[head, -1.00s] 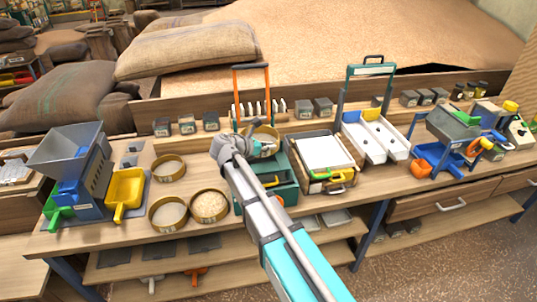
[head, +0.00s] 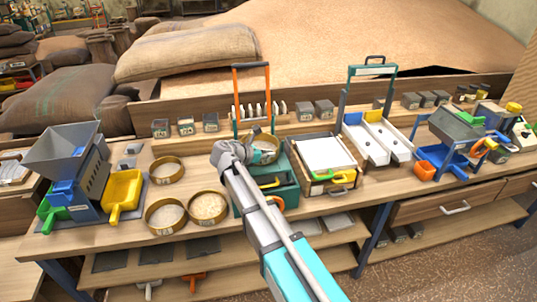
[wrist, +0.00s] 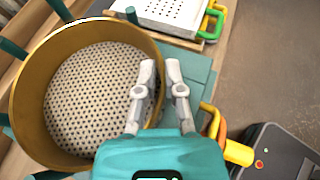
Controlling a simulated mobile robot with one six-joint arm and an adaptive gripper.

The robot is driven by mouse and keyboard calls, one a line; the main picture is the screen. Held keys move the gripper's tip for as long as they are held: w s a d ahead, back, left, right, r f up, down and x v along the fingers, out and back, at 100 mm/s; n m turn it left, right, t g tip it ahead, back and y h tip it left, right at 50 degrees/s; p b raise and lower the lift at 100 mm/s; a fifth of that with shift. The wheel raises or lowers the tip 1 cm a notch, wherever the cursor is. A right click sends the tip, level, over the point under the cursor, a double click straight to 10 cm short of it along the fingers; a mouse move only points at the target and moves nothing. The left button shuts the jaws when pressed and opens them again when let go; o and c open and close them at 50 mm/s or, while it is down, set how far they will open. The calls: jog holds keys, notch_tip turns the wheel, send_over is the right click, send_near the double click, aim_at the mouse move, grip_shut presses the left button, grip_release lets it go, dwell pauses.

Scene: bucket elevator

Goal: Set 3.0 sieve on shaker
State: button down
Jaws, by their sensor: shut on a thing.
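A brass-rimmed sieve (wrist: 92,88) with a perforated plate fills the left of the wrist view; in the head view it shows (head: 264,147) at the top of the teal shaker (head: 283,196). My gripper (wrist: 160,78) is shut on the sieve's near right rim, one finger inside and one outside. Teal posts stand around the sieve in the wrist view. The sieve looks roughly level over the shaker; I cannot tell whether it rests on it. My arm hides part of the shaker. No size label on the held sieve is readable.
Three other round sieves (head: 167,170), (head: 165,215), (head: 208,206) stand on the bench left of the shaker. A yellow scoop (head: 123,192) and a grey hopper machine (head: 62,150) are farther left. A white tray unit (head: 323,154) stands close at right.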

jog(key=shift+f+b, duration=0.3)
jog(key=shift+f, duration=0.05)
jog(key=c, duration=0.8)
grip_release()
jog(key=shift+r, duration=0.1)
jog(key=shift+o, duration=0.2)
jog(key=shift+r+p, duration=0.4)
jog(key=shift+p, duration=0.1)
jog(key=p+v, duration=0.4)
jog(key=v, duration=0.8)
jog(key=shift+d, duration=0.1)
